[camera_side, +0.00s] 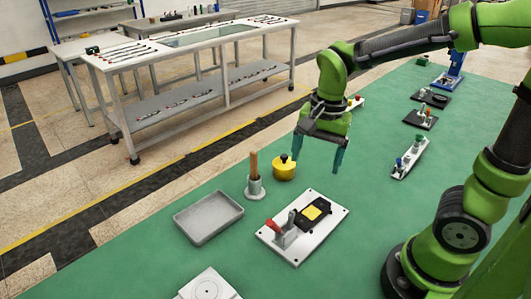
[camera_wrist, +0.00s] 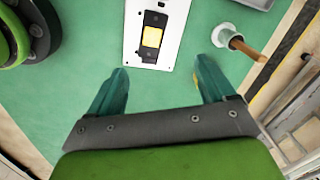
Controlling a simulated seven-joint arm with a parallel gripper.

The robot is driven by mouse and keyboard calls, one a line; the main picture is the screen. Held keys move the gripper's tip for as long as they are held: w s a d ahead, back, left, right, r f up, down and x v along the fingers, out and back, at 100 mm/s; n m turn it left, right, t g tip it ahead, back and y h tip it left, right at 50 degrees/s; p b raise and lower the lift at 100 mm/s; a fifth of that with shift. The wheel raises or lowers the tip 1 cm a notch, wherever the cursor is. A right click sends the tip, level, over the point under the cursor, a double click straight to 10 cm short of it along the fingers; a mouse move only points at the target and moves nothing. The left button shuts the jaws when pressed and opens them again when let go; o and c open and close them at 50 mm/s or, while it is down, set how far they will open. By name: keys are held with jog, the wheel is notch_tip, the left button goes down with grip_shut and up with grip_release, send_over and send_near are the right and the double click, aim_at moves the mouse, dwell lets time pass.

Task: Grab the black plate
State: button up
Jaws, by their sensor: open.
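A small black plate (camera_side: 325,206) with a yellow square on it lies on a white base plate (camera_side: 291,254) on the green table. A toggle clamp with a red handle (camera_side: 272,226) stands on the same base. In the wrist view the black plate (camera_wrist: 150,55) is near the top, beyond the fingertips. My gripper (camera_side: 318,155) is open and empty, raised above the table behind the base in the side view. Its two teal fingers (camera_wrist: 161,75) are apart in the wrist view, with bare green surface between them. The clamp is not visible in the wrist view.
A yellow pot with a black knob (camera_side: 284,170) and a grey holder with a brown handle (camera_side: 255,187) stand near the gripper. An empty grey tray (camera_side: 208,218) lies left of the base. Other fixtures (camera_side: 411,158) stand to the right. Bare green table surrounds the base.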

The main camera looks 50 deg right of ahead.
aim_at(312, 212)
jog(key=f+m, duration=0.1)
jog(key=f, duration=0.4)
jog(key=f+m, duration=0.2)
jog(key=f, duration=0.4)
jog(key=d+f+m, duration=0.1)
jog(key=f, duration=0.4)
jog(key=shift+s+f+m+g, duration=0.15)
jog(key=shift+f+m+g, duration=0.15)
jog(key=shift+m, duration=0.1)
jog(key=c, duration=1.3)
